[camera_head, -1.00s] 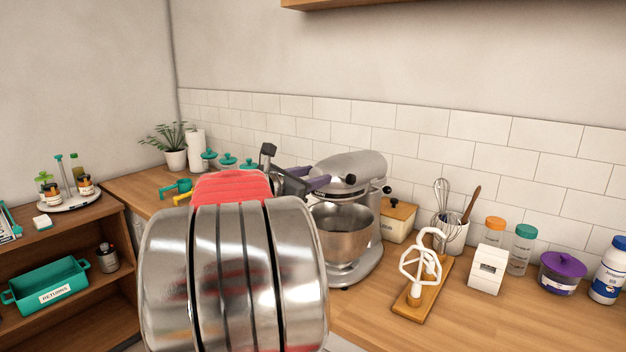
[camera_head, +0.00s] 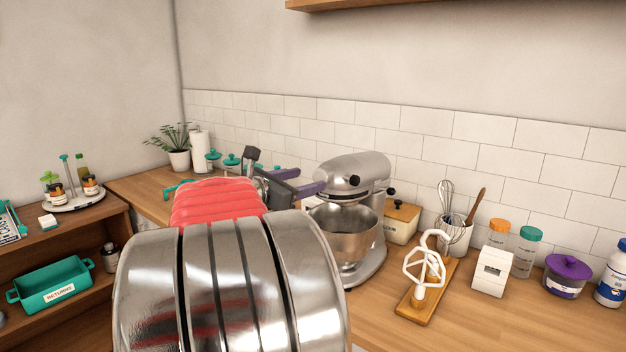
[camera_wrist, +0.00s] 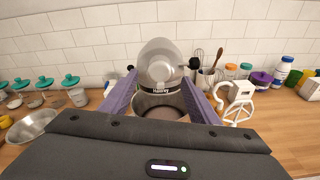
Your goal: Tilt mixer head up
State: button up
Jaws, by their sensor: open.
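The silver stand mixer (camera_head: 352,172) stands on the wooden counter with its head level over a metal bowl (camera_head: 345,232). In the wrist view the mixer head (camera_wrist: 160,62) faces me, centred, with the bowl (camera_wrist: 160,104) below it. A dark knob (camera_head: 391,190) shows on the mixer's side. My gripper (camera_head: 300,181) is open, its purple fingers close to the left of the mixer head in the head view. In the wrist view the fingers of my gripper (camera_wrist: 161,92) lie on either side of the bowl and lower head, holding nothing. Contact cannot be told.
A white beater on a wooden board (camera_head: 425,290), a white box (camera_head: 492,270) and a utensil crock (camera_head: 455,235) stand right of the mixer. A butter box (camera_head: 402,222) is behind it. Teal-lidded jars (camera_wrist: 45,83) and a metal bowl (camera_wrist: 33,125) are to the left.

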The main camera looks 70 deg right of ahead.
jog(key=v, duration=0.8)
